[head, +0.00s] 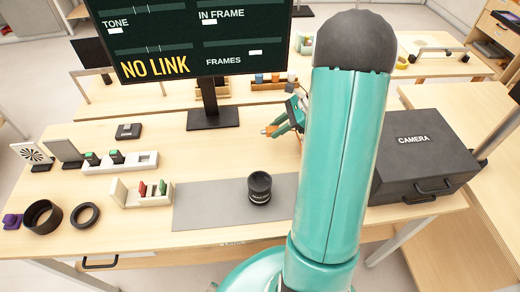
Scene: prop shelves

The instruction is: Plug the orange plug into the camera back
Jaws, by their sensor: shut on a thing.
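My gripper (282,125) is small in the head view, beyond the table's middle and just left of my large teal arm link. It is shut on the orange plug (269,131), of which only a small orange end shows at the jaws' left side. The plug is above the table, clear of the grey mat. I cannot make out a camera back; my arm link hides part of the table. A black lens-like cylinder (259,187) stands upright on the grey mat (210,203), nearer to me than the gripper.
A screen (190,40) reading "NO LINK" stands behind the gripper. A closed dark case (415,155) marked "CAMERA" is at the right. At the left are a white rack (120,161), a holder with red and green pieces (142,192) and black rings (85,215).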

